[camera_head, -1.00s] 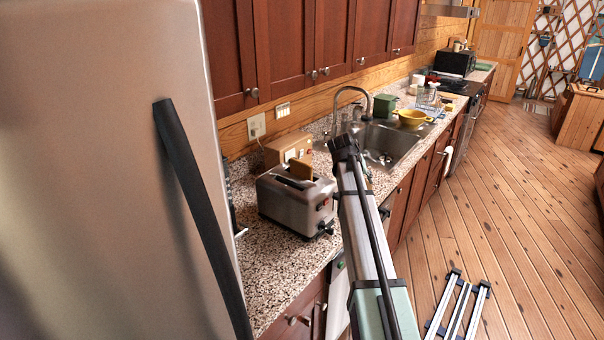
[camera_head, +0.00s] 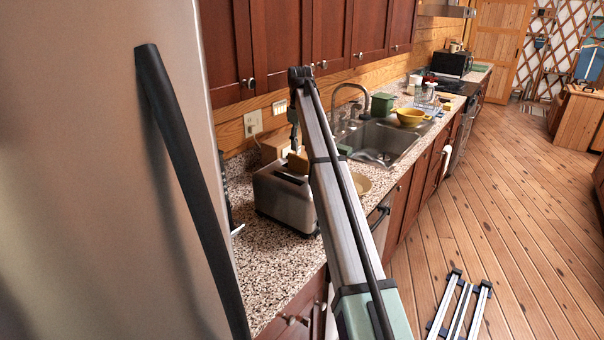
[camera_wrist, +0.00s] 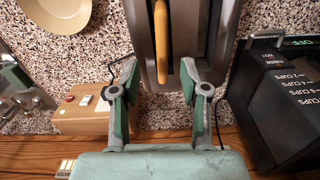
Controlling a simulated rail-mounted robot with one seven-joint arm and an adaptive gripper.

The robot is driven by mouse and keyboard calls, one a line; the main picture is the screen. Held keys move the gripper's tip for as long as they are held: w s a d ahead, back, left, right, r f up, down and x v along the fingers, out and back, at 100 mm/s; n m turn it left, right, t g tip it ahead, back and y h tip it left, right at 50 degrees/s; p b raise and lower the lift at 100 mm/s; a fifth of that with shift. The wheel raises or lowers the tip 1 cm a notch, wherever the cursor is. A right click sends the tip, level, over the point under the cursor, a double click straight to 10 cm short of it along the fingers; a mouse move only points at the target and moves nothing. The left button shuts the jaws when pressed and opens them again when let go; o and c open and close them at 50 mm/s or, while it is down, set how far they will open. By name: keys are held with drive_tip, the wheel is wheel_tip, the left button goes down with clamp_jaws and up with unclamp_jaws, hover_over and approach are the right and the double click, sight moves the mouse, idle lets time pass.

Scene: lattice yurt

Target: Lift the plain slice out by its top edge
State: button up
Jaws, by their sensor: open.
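A brown bread slice (camera_head: 297,161) stands upright in the steel toaster (camera_head: 283,200), its top edge above the slot. In the wrist view I look down on the slice (camera_wrist: 161,42) as a thin strip in the toaster (camera_wrist: 190,18). My gripper (camera_wrist: 160,68) is open, one finger to each side of the slice's near end in that view; I cannot tell how far above it the fingertips are. In the head view my gripper (camera_head: 294,138) is just above the slice, and my arm hides the toaster's right end.
A wooden box (camera_wrist: 92,121) stands beside the toaster, and a dark appliance with cup markings (camera_wrist: 290,95) is on its other side. A tan plate (camera_head: 362,184) lies on the counter behind my arm. The sink (camera_head: 382,143) is farther along; the fridge (camera_head: 90,180) is at left.

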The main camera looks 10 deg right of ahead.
sight(299, 156)
drive_tip(key=f+p, duration=0.1)
drive_tip(key=f, duration=0.2)
drive_tip(key=f+p, duration=0.2)
drive_tip(key=f, duration=0.1)
drive_tip(key=shift+s+a, duration=0.1)
drive_tip(key=shift+a, duration=0.1)
drive_tip(key=shift+f, duration=0.5)
clamp_jaws()
